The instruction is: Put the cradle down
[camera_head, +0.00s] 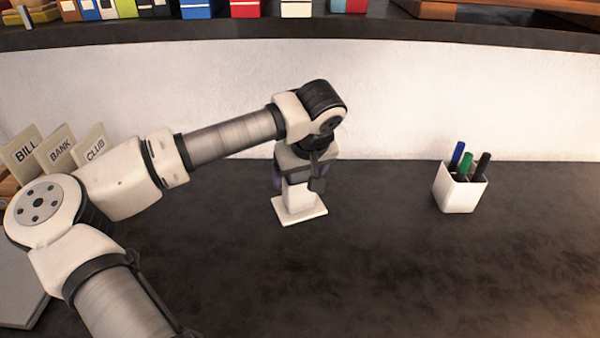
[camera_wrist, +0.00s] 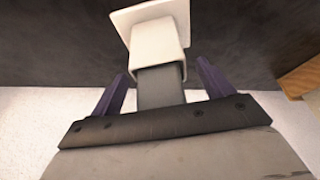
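The cradle is most likely the white block on a square base plate (camera_head: 302,211), upright on the dark desk in the head view. It also shows in the wrist view (camera_wrist: 158,42), with a grey part between it and my gripper's palm; I cannot tell whether this belongs to it. My gripper (camera_head: 297,184) points down over the white block, with its purple fingers on either side. In the wrist view my gripper (camera_wrist: 163,72) is open, with gaps between both fingers and the grey part. The block's upper end is hidden by my gripper in the head view.
A white pen cup (camera_head: 460,190) with several pens stands to the right. Labelled file cards (camera_head: 58,152) stand at the left. A dark shelf (camera_head: 300,32) with binders runs along the back above a white wall. The desk's front and right are clear.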

